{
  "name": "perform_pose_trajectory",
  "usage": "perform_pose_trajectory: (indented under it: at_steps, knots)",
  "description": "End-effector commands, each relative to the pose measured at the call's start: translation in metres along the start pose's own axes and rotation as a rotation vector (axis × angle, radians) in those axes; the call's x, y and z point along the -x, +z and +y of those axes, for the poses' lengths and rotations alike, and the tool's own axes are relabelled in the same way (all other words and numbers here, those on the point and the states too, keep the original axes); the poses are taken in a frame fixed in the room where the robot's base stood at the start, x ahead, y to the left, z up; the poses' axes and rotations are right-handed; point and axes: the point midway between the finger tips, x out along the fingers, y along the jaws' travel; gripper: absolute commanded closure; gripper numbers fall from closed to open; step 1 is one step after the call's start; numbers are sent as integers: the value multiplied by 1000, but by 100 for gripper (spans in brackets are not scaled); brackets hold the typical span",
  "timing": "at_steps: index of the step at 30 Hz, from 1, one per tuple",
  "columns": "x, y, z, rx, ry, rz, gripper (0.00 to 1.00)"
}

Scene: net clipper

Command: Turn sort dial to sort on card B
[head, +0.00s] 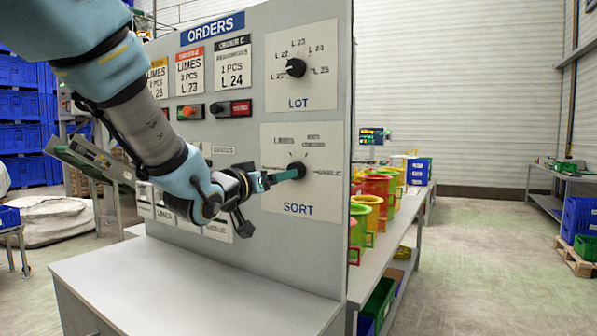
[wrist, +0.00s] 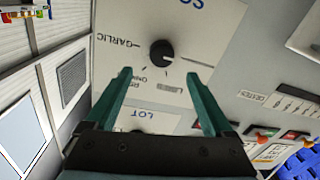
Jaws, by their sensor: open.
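The sort dial is a black round knob (head: 298,169) on a white plate marked SORT, low on the grey panel. It also shows in the wrist view (wrist: 163,54), with GARLIC printed on one side and smaller labels around it. I cannot tell surely which label its pointer faces. My gripper (head: 279,177) is open in front of the sort dial. In the wrist view its teal fingers (wrist: 160,76) are spread to either side of the knob's line, empty, with the knob beyond the tips.
The LOT dial (head: 296,68) is just above. A black-topped card (head: 233,62) and small switch boxes (head: 190,112) sit left of the dials. A grey ledge (head: 200,290) juts out below.

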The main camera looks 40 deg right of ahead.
Motion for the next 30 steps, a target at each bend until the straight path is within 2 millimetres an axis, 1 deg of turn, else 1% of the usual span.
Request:
perform_pose_trajectory:
  at_steps: [1,6,9,13,18,26,30]
  knots:
    - [-10,-2,1,0,0,-3,13]
    - [-43,-2,0,-1,-1,-3,13]
    - [-59,-2,0,-1,-2,-3,13]
    - [-75,-1,0,-1,-2,-3,13]
    - [-84,0,-1,-1,-3,-2,13]
    - [-85,1,-1,-1,-3,-2,13]
    - [-85,0,-1,-1,-3,-2,28]
